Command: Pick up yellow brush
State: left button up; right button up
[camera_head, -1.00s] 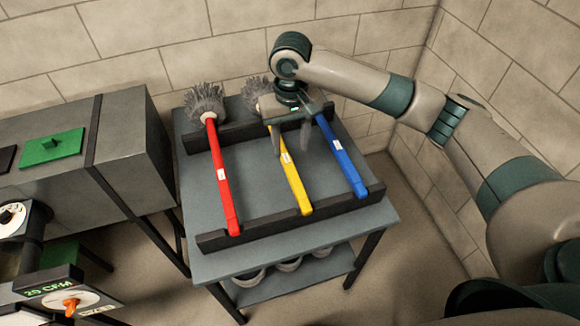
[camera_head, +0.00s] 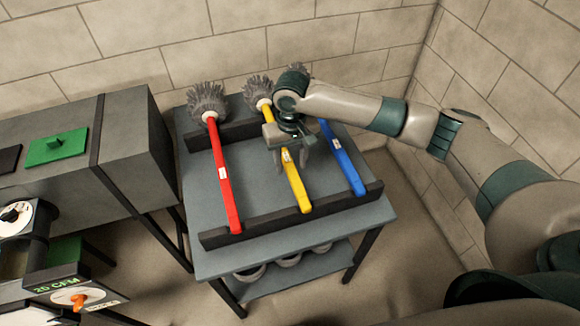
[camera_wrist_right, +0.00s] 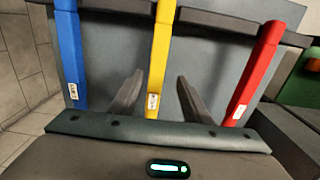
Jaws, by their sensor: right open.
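The yellow brush (camera_head: 298,188) lies on a rack on the grey table, between the red brush (camera_head: 223,175) and the blue brush (camera_head: 343,160). Its grey bristle head (camera_head: 257,91) is at the back. My right gripper (camera_head: 291,166) is open above the middle of the yellow handle, with one finger on each side of it. In the right wrist view the yellow handle (camera_wrist_right: 160,55) passes between the two open fingers (camera_wrist_right: 158,98). I cannot tell the exact height left between fingers and handle. My left gripper is not in view.
The rack has a front rail (camera_head: 290,217) and a back rail. A lower shelf (camera_head: 300,275) holds several round items. A grey duct box (camera_head: 120,150) with a green plate (camera_head: 58,148) stands at left. Block walls close in behind and at right.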

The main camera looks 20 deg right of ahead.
aim_at(293, 173)
jog(key=shift+d+f+p, duration=0.15)
jog(key=shift+f+p, duration=0.15)
jog(key=shift+f, duration=0.05)
jog(key=f+p, duration=0.1)
jog(key=f, duration=0.2)
jog(key=shift+d, duration=0.2)
jog(key=shift+f, duration=0.5)
grip_shut()
